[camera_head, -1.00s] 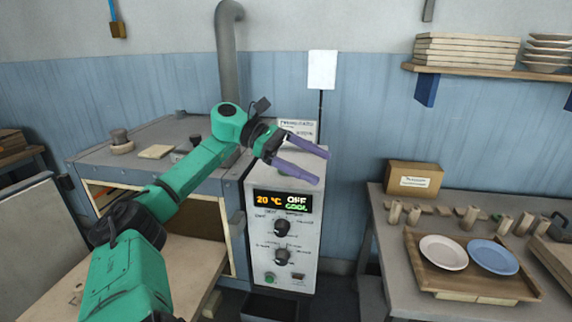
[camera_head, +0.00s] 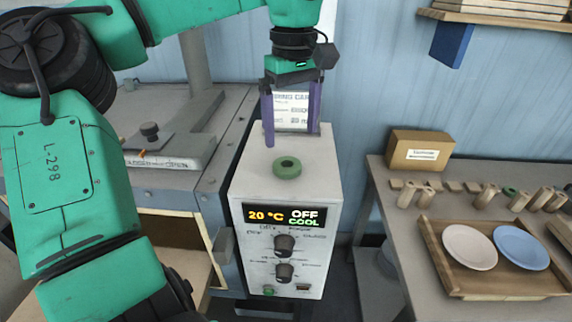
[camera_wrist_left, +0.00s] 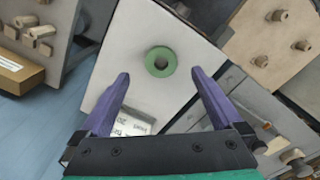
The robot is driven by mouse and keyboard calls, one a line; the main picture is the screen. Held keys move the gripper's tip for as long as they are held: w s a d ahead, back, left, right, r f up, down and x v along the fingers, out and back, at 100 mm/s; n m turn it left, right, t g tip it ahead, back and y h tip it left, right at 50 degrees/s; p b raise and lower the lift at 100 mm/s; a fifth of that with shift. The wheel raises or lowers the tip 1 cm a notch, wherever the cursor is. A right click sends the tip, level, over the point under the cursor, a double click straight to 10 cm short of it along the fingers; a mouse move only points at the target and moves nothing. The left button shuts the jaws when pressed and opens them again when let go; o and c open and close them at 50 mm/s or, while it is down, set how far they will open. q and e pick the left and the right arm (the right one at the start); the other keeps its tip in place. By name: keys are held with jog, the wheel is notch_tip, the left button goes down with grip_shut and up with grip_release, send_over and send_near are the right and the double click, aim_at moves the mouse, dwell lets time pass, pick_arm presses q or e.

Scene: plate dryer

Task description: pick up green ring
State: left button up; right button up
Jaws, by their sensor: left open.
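The green ring (camera_head: 287,167) lies flat on top of the white control box (camera_head: 330,172). It also shows in the left wrist view (camera_wrist_left: 160,62), just beyond the fingertips and roughly centred between them. My left gripper (camera_head: 292,140) points down above the back of the box top, its purple fingers apart and empty. In the left wrist view the open fingers (camera_wrist_left: 160,76) do not touch the ring. My right gripper is not in view.
A white printed card (camera_head: 292,108) stands behind the gripper fingers. A machine with a grey top (camera_head: 160,180) is to the left. At right, a table holds a cardboard box (camera_head: 418,150), a wooden tray (camera_head: 440,262), a white plate (camera_head: 469,247) and a blue plate (camera_head: 521,247).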

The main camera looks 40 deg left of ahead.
aim_at(287, 164)
pick_arm(q)
jog(key=f, duration=0.3)
jog(key=shift+w+a, duration=0.2)
jog(key=shift+a, duration=0.15)
jog(key=f, duration=0.1)
jog(key=f+p, duration=0.1)
jog(key=f, duration=0.1)
jog(key=f+p, duration=0.1)
jog(key=shift+a+f, duration=0.15)
jog(key=shift+a, duration=0.25)
jog(key=shift+s+f, duration=0.1)
jog(key=shift+f, duration=0.25)
jog(key=shift+d, duration=0.1)
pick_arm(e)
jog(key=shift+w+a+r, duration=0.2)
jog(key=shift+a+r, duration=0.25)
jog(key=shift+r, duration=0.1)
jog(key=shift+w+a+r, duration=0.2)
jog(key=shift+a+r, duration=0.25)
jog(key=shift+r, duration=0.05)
pick_arm(q)
jog(key=shift+f, duration=0.1)
jog(key=c, duration=1.3)
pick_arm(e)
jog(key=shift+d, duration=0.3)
